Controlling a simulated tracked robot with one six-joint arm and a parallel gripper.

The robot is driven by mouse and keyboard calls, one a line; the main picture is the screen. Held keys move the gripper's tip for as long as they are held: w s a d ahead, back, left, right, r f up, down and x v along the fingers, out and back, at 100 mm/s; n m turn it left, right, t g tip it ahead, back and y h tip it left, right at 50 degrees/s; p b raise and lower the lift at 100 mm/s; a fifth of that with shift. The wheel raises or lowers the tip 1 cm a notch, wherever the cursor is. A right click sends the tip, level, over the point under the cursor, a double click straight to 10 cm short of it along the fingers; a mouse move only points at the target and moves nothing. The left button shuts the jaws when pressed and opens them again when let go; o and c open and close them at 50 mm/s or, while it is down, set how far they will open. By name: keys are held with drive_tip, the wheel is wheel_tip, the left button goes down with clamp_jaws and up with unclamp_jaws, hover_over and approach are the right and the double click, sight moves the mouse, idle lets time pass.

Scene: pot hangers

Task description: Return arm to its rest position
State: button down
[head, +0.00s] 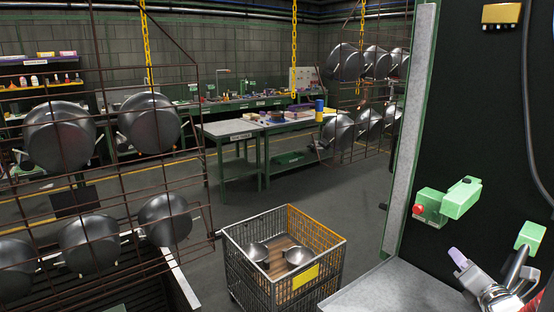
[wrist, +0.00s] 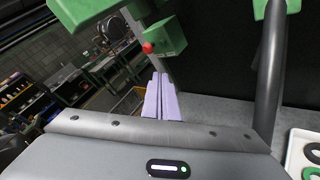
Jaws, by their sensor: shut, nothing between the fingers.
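My gripper (head: 458,258) is at the lower right of the head view, with pale purple fingers pointing up and left. It is above the grey ledge (head: 385,290) and in front of the dark panel (head: 470,110). In the wrist view, the two purple fingers of my gripper (wrist: 162,97) lie side by side, shut, with nothing between them. My arm runs off the lower right of the head view, so most of its pose is hidden.
A green box with a red button (head: 430,207) is on the panel above my gripper. A wire cart (head: 235,268) with two metal pots (head: 299,257) stands left of the ledge. Several pots hang on a wire rack (head: 208,120) at left. A white tray (wrist: 292,155) shows in the wrist view.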

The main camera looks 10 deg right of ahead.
drive_tip(key=s+a+f+n+g+y, duration=0.2)
drive_tip(key=a+f+n+y, duration=0.1)
drive_tip(key=a+n, duration=0.55)
drive_tip(key=s+a+f+n+g+y, duration=0.2)
drive_tip(key=a+n+g+y, duration=0.1)
drive_tip(key=a+n, duration=0.55)
drive_tip(key=s+a+f+n+g+y, duration=0.2)
drive_tip(key=a+f+n+y, duration=0.1)
drive_tip(key=a+n, duration=0.5)
drive_tip(key=s+a+r+n+g+h, duration=0.25)
drive_tip(key=s+a+n+g, duration=0.35)
drive_tip(key=s+n, duration=0.7)
drive_tip(key=w+a+r+n+t+h, duration=0.1)
drive_tip(key=w+a+r+n+t, duration=0.1)
drive_tip(key=a+r+n, duration=0.3)
drive_tip(key=a+n+t, duration=0.1)
drive_tip(key=a+n, duration=0.2)
drive_tip(key=shift+n+h, duration=0.35)
drive_tip(key=shift+n, duration=0.05)
